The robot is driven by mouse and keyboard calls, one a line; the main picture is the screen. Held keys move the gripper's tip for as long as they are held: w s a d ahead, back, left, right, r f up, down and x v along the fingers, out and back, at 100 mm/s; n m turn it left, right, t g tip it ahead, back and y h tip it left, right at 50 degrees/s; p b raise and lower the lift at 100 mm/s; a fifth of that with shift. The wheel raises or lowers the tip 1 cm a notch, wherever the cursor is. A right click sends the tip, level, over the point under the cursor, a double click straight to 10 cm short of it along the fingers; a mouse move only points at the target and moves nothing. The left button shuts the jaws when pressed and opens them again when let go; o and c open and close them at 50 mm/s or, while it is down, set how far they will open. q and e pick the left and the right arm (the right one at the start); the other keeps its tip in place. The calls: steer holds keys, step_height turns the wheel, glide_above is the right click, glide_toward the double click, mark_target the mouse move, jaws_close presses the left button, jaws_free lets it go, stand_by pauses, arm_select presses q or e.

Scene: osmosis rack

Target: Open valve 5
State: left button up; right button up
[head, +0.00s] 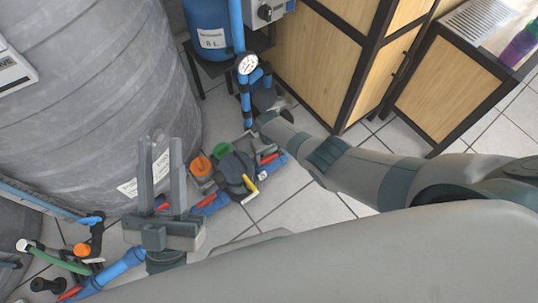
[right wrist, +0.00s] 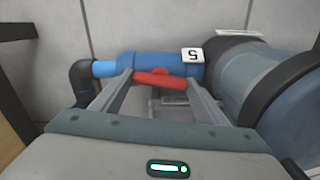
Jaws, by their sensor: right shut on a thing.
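Valve 5 is a blue valve (right wrist: 150,64) on a pipe, with a white tag reading 5 (right wrist: 192,55), upside down in the right wrist view. Its red handle (right wrist: 163,80) lies roughly along the pipe. My right gripper (right wrist: 160,80) has one finger at each end of this handle and is shut on it. In the head view my right arm reaches down to the foot of the gauge pipe, and its fingertips and valve 5 cannot be made out there. My left gripper (head: 161,145) points upward with its fingers apart, empty, at the lower left.
A large grey tank (head: 90,90) fills the left. A pressure gauge (head: 247,64) stands on the blue pipe beside a blue vessel (head: 207,25). A pump with orange and green caps (head: 222,150) sits on the floor. Wooden cabinets (head: 320,50) stand behind. Tiled floor is clear around (head: 300,215).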

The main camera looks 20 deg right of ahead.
steer(key=shift+n, duration=0.9)
steer(key=o, duration=1)
steer(key=shift+o, duration=0.2)
steer(key=shift+r, duration=0.2)
